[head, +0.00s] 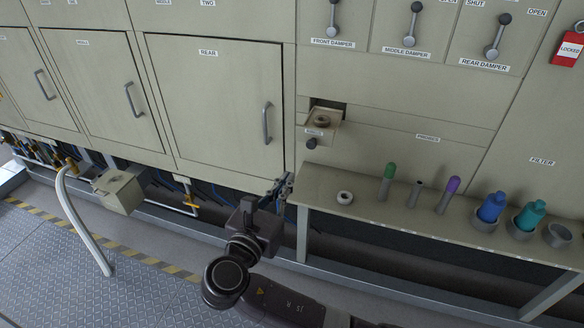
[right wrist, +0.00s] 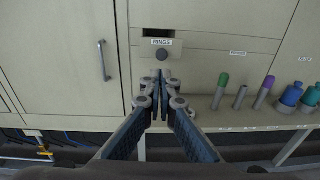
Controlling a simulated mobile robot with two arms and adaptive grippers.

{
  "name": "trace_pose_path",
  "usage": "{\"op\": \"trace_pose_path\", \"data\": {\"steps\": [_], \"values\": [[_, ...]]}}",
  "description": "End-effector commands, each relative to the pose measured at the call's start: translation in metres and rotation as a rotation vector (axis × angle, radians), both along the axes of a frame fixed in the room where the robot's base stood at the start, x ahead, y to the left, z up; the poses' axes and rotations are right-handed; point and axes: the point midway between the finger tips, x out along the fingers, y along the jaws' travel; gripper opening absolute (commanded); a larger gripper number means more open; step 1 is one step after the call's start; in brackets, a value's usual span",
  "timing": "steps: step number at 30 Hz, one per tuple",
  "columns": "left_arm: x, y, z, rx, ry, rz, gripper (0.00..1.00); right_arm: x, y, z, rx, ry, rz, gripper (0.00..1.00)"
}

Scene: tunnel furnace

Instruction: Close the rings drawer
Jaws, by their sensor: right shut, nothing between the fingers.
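The rings drawer (head: 335,129) is a small beige drawer in the cabinet front, pulled partly out, with a dark gap above it. A ring (head: 322,121) shows inside it. Its dark round knob (head: 311,143) is on the front, below the label. In the right wrist view the drawer's label and knob (right wrist: 162,55) are straight ahead, just beyond the fingertips. My right gripper (head: 284,184) is shut and empty, below and left of the drawer in the head view. In the right wrist view its fingertips (right wrist: 160,76) meet under the knob, seemingly apart from it. My left gripper is not in view.
A shelf (head: 380,212) juts out below and right of the drawer, with a loose ring (head: 345,197), several probes and blue and teal bottles (head: 491,207). The rear door (head: 215,100) with its handle (head: 267,123) is left of the drawer. A white hose stands at the left.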

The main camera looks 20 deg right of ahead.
Motion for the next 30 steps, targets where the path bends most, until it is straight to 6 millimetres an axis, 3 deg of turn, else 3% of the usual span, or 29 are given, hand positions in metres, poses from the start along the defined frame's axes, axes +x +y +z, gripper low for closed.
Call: {"op": "trace_pose_path", "data": {"steps": [12,18,30], "values": [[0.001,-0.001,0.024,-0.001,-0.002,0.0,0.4,0.069,-0.052,0.001,-0.007,-0.004,-0.002,0.0],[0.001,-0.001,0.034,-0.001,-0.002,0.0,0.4,0.094,-0.07,-0.001,-0.005,-0.003,0.0,0.0],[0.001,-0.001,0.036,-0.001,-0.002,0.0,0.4,0.104,-0.077,-0.004,-0.002,-0.003,0.003,0.0]]}}
